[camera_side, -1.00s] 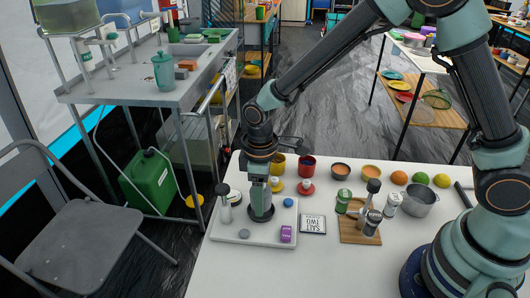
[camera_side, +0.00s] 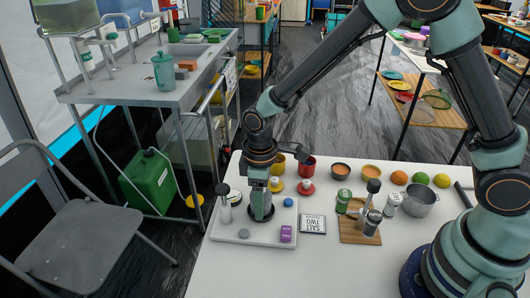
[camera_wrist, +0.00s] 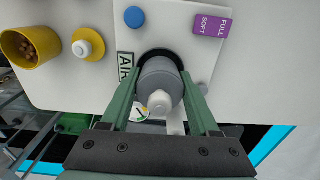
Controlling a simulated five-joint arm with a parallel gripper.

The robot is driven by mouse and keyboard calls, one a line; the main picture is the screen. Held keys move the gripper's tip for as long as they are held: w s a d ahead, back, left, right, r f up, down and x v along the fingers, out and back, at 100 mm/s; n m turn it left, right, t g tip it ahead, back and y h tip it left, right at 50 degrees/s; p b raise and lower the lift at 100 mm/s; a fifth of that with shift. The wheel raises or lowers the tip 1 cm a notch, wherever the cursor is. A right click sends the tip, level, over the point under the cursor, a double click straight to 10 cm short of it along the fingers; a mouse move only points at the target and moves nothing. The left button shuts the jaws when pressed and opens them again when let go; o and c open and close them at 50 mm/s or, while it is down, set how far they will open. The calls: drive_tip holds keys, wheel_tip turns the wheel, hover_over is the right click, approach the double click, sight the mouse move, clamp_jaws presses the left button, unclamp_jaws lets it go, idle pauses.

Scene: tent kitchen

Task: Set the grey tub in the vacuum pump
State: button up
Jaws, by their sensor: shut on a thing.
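The grey tub (camera_wrist: 160,70) is between the two fingers of my gripper (camera_wrist: 163,90) in the wrist view, and the gripper is shut on it. In the side view my gripper (camera_side: 261,203) points down over the white board of the vacuum pump (camera_side: 262,240). A dark round seat on the board shows around the tub's far edge in the wrist view. I cannot tell whether the tub rests fully in it. A pale rounded knob covers the tub's near part. In the side view the fingers hide most of the tub.
The board carries a blue knob (camera_side: 288,202), a purple label block (camera_side: 286,233), a grey disc (camera_side: 244,233) and an upright dark-topped cylinder (camera_side: 224,206). A yellow cup (camera_wrist: 30,46) and red cup (camera_side: 307,166) stand behind. Bare table lies in front right.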

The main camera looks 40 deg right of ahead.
drive_tip(key=shift+f, duration=0.15)
drive_tip(key=o, duration=0.7)
drive_tip(key=shift+r, duration=5.55)
drive_tip(key=s+d+r+m+t, duration=0.2)
drive_tip(key=s+d+r+m, duration=0.1)
drive_tip(key=d, duration=0.2)
drive_tip(key=s+d+r+m+t, duration=0.1)
drive_tip(key=s+d+r+m, duration=0.2)
drive_tip(key=d+r, duration=0.1)
drive_tip(key=s+d+r+m+t, duration=0.2)
drive_tip(key=s+d+r+m, duration=0.1)
drive_tip(key=d, duration=0.4)
drive_tip(key=shift+s+r+t, duration=0.15)
drive_tip(key=shift+r+t, duration=0.15)
drive_tip(key=shift+r, duration=0.15)
